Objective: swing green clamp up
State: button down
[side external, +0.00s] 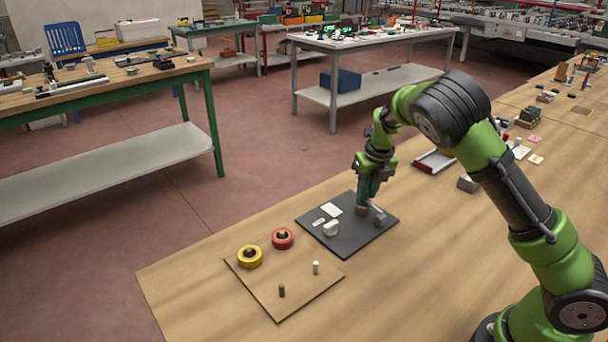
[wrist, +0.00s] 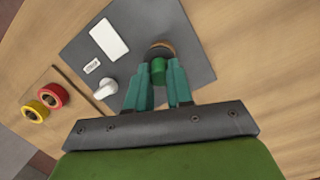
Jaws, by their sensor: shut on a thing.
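The green clamp (wrist: 158,71) shows in the wrist view as a short green cylinder, in front of a round brown and black base (wrist: 161,50). My gripper (wrist: 158,66) has its teal fingers on either side of the green clamp and is shut on it. In the side external view my gripper (side external: 366,198) points down over the right part of a dark plate (side external: 360,246). There the fingers hide the green clamp, and only the brown base (side external: 362,211) shows beneath them. I cannot tell the clamp's angle.
A brown board (side external: 268,290) in front holds yellow (side external: 249,257) and red (side external: 282,239) rings and two pegs.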

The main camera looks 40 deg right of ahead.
jog(key=s+r+t, duration=0.1)
jog(key=t, duration=0.1)
jog(key=shift+s+r+t, duration=0.1)
jog(key=shift+t, duration=0.2)
jog(key=shift+s+r+t, duration=0.2)
jog(key=shift+s+t, duration=0.2)
jog(key=shift+t, duration=0.25)
jog(key=shift+s+r+t, duration=0.2)
jog(key=shift+s+t, duration=0.15)
jog(key=shift+t, duration=0.3)
jog(key=shift+s+r+t, duration=0.1)
jog(key=shift+s+t, duration=0.7)
jog(key=shift+t, duration=0.5)
jog(key=shift+s+r+t, duration=0.1)
jog(key=shift+s+t, duration=0.65)
jog(key=shift+t, duration=0.55)
jog(key=c, duration=1)
grip_release()
